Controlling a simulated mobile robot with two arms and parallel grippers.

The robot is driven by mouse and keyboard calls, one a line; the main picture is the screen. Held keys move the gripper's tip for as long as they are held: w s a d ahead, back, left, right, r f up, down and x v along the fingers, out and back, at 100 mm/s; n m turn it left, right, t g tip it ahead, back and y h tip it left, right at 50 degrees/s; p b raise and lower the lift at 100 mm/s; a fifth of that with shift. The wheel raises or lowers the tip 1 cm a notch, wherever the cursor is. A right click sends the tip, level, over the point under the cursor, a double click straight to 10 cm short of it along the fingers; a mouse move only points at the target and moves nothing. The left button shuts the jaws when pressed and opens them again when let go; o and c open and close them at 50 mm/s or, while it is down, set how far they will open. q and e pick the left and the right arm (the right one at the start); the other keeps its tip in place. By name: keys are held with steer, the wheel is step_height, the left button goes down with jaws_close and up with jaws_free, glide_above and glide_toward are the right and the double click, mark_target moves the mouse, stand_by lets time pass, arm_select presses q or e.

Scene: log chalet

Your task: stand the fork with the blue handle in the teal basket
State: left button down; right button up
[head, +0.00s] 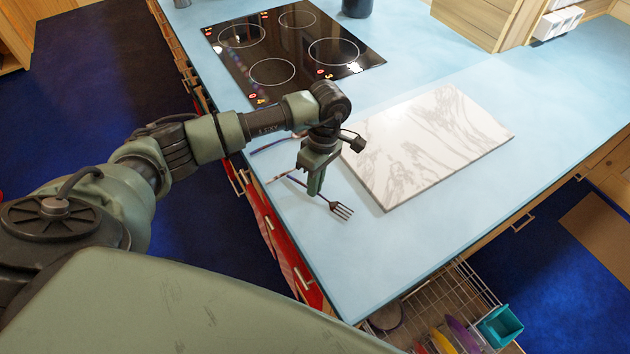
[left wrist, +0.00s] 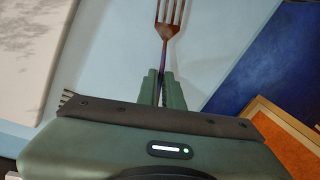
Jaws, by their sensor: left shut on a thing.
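The fork (head: 341,210) has dark metal tines and a blue handle, part of which shows to the left of my gripper. My left gripper (head: 315,190) points down over the blue counter and is shut on the fork near the top of its handle. In the left wrist view the fork (left wrist: 168,25) extends away from between the fingertips (left wrist: 162,85), tines outward. The fork lies roughly flat; I cannot tell if it touches the counter. The teal basket (head: 500,326) is at the bottom right, in a wire rack below counter level. My right gripper is not in view.
A white marble board (head: 430,145) lies right of the gripper. Other thin utensils (head: 272,146) lie partly hidden behind the arm. A black cooktop (head: 290,50) is farther back. The wire rack (head: 440,300) holds several coloured items. The counter's front corner is clear.

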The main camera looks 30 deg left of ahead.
arm_select(q)
steer(key=shift+f, duration=0.15)
steer(key=c, duration=1.6)
jaws_free()
steer(key=shift+o, duration=0.2)
steer(key=shift+r, duration=0.25)
steer(key=shift+w+r+b, duration=0.15)
steer(key=shift+r+b, duration=0.05)
steer(key=shift+b, duration=0.1)
step_height(320, 180, up, 11)
steer(key=w+b, duration=0.2)
steer(key=b, duration=0.2)
steer(key=shift+d+r, duration=0.15)
